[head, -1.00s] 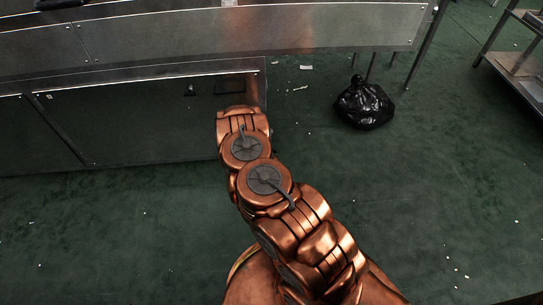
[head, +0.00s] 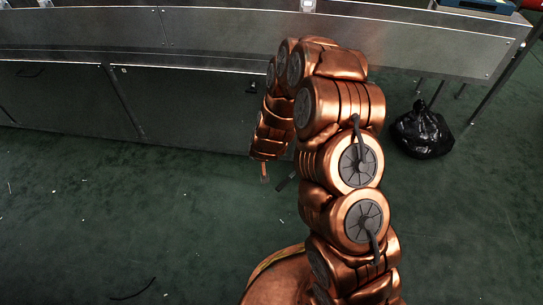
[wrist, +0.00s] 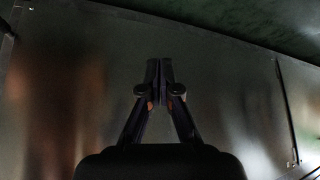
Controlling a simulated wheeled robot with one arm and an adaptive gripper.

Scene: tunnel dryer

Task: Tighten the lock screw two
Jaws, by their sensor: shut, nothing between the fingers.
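My gripper (wrist: 160,68) is in the middle of the wrist view, with its two dark fingers meeting at the tips and nothing between them. It points at a dull metal panel (wrist: 225,95) that carries a blurred copper reflection. No screw can be made out for certain in either view. A small dark fitting (head: 252,88) sits on the dryer's lower front panel (head: 190,105) in the head view, left of my arm. A small detail (wrist: 293,162) near the panel's right edge is too dim to identify. In the head view my arm hides part of the dryer front.
The long metal dryer (head: 400,42) runs across the back. A black rubbish bag (head: 422,132) lies on the green floor (head: 130,210) at the right, near the metal legs. A blue item (head: 480,8) is on top at the far right. The floor at left is mostly clear, with small scraps.

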